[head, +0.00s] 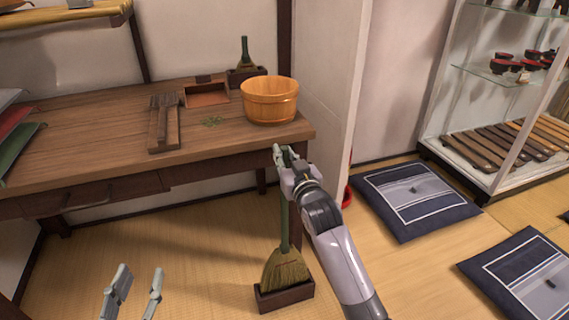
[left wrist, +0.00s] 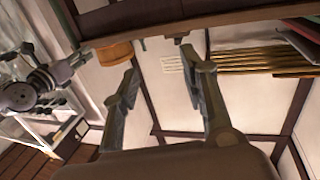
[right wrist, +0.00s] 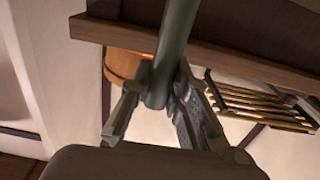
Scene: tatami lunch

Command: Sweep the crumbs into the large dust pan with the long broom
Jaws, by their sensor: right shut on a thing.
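The long broom has a green handle (head: 284,222) and straw bristles (head: 285,267). It stands upright, its bristles in or just behind a dark wooden box-like holder (head: 287,297) on the floor. My right gripper (head: 286,152) is shut on the upper handle near the table's front right corner; the handle also fills the middle of the right wrist view (right wrist: 172,50). My left gripper (head: 137,278) is open and empty, low in front of the table. A red thing (head: 347,193), partly hidden by my right arm, sits by the wall panel; I cannot tell if it is the dust pan. I make out no crumbs on the floor.
Dark cushions (head: 415,198) and a glass display case (head: 500,110) stand right. Tatami left of the broom is clear.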

